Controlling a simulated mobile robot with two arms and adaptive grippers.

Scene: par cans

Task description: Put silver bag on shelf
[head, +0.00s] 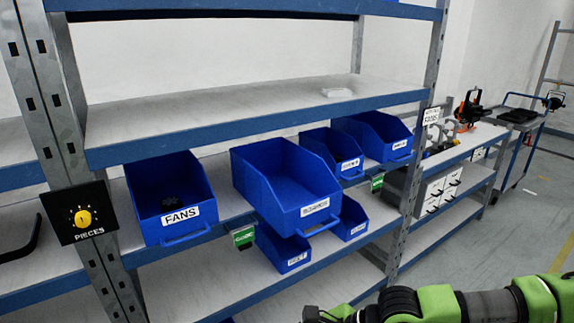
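A shelf rack with blue-edged boards fills the left and middle of the head view; its upper board (230,105) is mostly bare. A small, flat, whitish item (337,92) lies on that board near the back right; I cannot tell whether it is the silver bag. No other thing that looks like a silver bag shows. Part of my green and black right arm comes in at the bottom right, in front of the rack, but its fingertips do not show. My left gripper is out of view.
Blue bins stand on the board below, among them the FANS bin (172,200) and a large bin (288,188). Lower boards hold smaller bins (283,248). A workbench (470,140) with tools and a cart (520,125) stand at the right. The floor (500,235) there is clear.

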